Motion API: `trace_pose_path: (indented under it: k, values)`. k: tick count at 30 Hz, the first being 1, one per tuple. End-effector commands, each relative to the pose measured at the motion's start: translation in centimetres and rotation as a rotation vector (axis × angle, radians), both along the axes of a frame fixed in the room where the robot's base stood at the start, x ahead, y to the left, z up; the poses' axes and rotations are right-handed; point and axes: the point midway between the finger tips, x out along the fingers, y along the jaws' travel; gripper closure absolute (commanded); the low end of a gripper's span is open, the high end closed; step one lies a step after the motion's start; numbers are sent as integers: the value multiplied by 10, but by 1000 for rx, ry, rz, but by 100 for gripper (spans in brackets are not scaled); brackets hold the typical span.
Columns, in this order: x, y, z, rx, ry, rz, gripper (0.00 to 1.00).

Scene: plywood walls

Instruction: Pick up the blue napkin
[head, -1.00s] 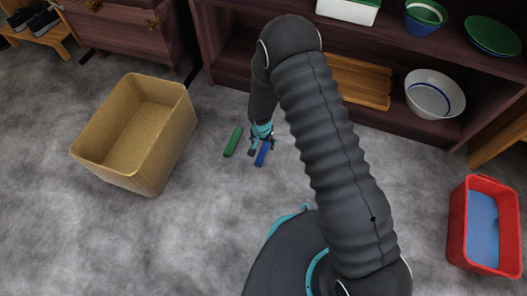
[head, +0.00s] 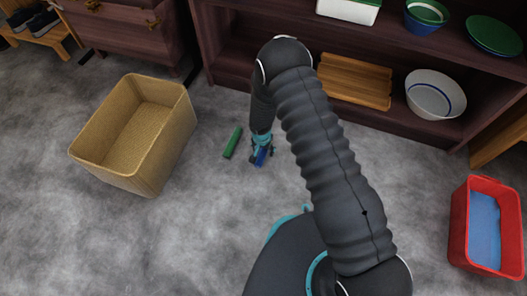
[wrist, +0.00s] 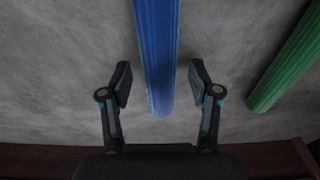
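The blue napkin (head: 261,156) is a narrow rolled strip lying on the grey floor. In the wrist view the blue napkin (wrist: 158,55) runs from the top edge down between my fingers. My gripper (wrist: 160,85) is open, with one finger on each side of the napkin and a gap on both sides. In the head view my gripper (head: 260,153) is low over the floor and hides part of the napkin.
A green rolled napkin (head: 233,142) lies left of the blue one, and to its right in the wrist view (wrist: 290,68). A tan basket (head: 167,150) stands at left. A red bin (head: 458,225) stands at right. A dark shelf (head: 225,68) stands behind.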

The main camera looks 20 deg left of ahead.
Motion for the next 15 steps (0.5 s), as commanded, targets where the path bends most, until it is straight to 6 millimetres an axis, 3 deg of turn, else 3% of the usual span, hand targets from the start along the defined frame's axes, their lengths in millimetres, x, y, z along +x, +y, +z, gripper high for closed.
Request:
trace_pose_path:
  k: [1,6,15]
  values:
    - [0,0,0,0,0,0,55]
    - [0,0,0,0,0,0,95]
    - [0,0,0,0,0,0,95]
